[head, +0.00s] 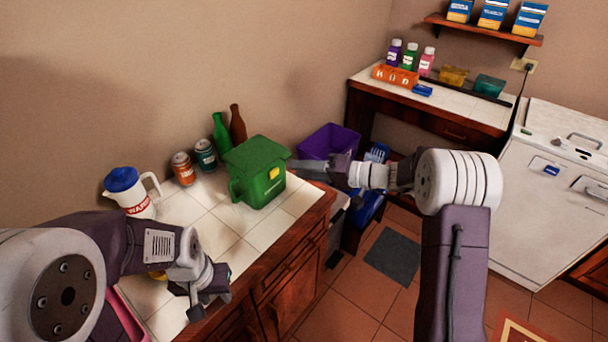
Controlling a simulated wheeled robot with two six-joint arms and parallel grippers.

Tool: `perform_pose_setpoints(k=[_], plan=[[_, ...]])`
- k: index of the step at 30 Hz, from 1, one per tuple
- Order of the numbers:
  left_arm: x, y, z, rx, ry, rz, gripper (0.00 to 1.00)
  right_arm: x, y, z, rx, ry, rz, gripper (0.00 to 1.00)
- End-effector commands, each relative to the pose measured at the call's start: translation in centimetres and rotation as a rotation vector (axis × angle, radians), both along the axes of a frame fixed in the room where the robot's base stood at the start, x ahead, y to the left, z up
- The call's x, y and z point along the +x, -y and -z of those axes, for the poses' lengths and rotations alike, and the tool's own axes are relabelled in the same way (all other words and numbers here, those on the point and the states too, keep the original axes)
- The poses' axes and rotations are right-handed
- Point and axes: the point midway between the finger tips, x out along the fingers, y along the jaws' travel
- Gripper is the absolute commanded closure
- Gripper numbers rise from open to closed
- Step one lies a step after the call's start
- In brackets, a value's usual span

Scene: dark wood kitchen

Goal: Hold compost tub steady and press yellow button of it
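The green compost tub (250,188) stands upright on the white tiled counter, with its lid down and a handle on its left side. Its yellow button (274,173) is on the front face, toward the right. My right gripper (297,167) is just right of the tub, close to the button side, and points left toward it. I cannot tell if it touches the tub or how far its fingers are apart. My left gripper (207,302) hangs low over the counter's front edge, clear of the tub. Its finger opening is not clear.
A white jug with a blue lid (122,180) is at left. A purple bin (329,141) lies beyond the counter. Bare tiles show in front of the tub.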

Motion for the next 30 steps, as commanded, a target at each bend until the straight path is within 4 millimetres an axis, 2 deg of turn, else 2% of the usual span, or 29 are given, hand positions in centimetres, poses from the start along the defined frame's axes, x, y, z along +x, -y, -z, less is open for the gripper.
perform_pose_setpoints(k=[6,10,14,16,22,23,26,30], plan=[[0.0,0.0,0.4,0.000,0.000,0.000,0.64,0.5,1.4,2.7,0.008,-0.045,0.028,0.64],[0.0,0.0,0.5,0.000,0.000,0.000,0.64,0.6,2.0,3.7,0.011,-0.064,0.041,0.64],[0.0,0.0,0.6,0.000,0.000,0.000,0.64,0.7,2.4,3.9,0.012,-0.067,0.048,0.64],[0.0,0.0,0.6,0.000,0.000,0.000,0.82,0.7,2.4,3.9,0.012,-0.067,0.047,0.64],[-0.5,0.0,0.6,0.002,-0.021,0.024,0.82,0.7,2.4,3.8,0.012,-0.067,0.047,0.64],[-0.1,0.1,0.2,0.001,-0.021,0.039,0.82,0.7,2.4,3.8,0.012,-0.067,0.047,0.64],[4.0,0.3,-2.2,0.002,0.035,0.077,0.82,0.7,2.3,3.8,0.012,-0.067,0.047,0.64],[11.9,0.5,-6.6,0.003,0.134,0.130,0.82,0.7,2.3,3.8,0.012,-0.067,0.047,0.64]])
